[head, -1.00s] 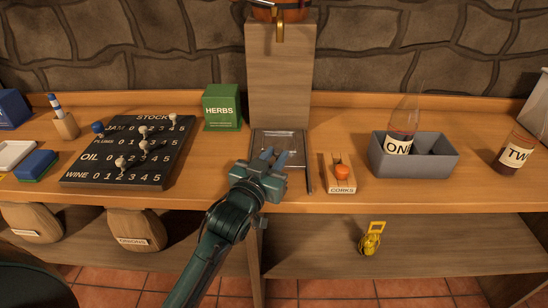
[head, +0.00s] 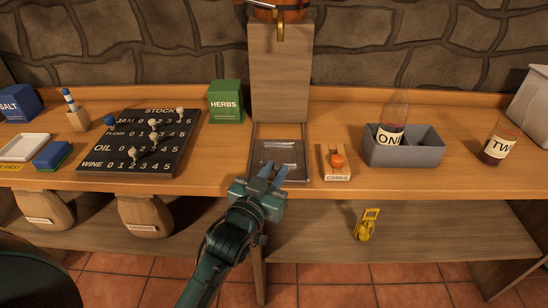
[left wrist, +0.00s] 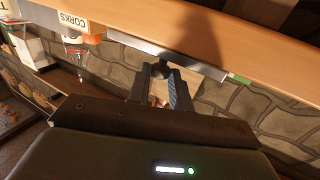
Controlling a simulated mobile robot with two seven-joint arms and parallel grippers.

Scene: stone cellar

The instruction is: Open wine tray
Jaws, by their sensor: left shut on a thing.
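The wine tray (head: 300,172) is a shallow metal tray in a dark frame set into the counter, below the barrel's tap. It sits toward the front of its frame, with a strip of bare wood showing behind it. My left gripper (head: 268,180) is at the tray's front edge. In the left wrist view, the gripper (left wrist: 163,85) is shut on a small dark knob (left wrist: 163,67) below the tray's metal front strip (left wrist: 200,66). In the head view the fingers hide the knob. My right gripper is not in view.
The corks holder (head: 337,177) stands close right of the tray, with a grey bin (head: 400,155) holding a bottle beyond it. The stock board (head: 140,142) and green herbs box (head: 226,101) are to the left. A yellow object (head: 366,226) is on the lower shelf.

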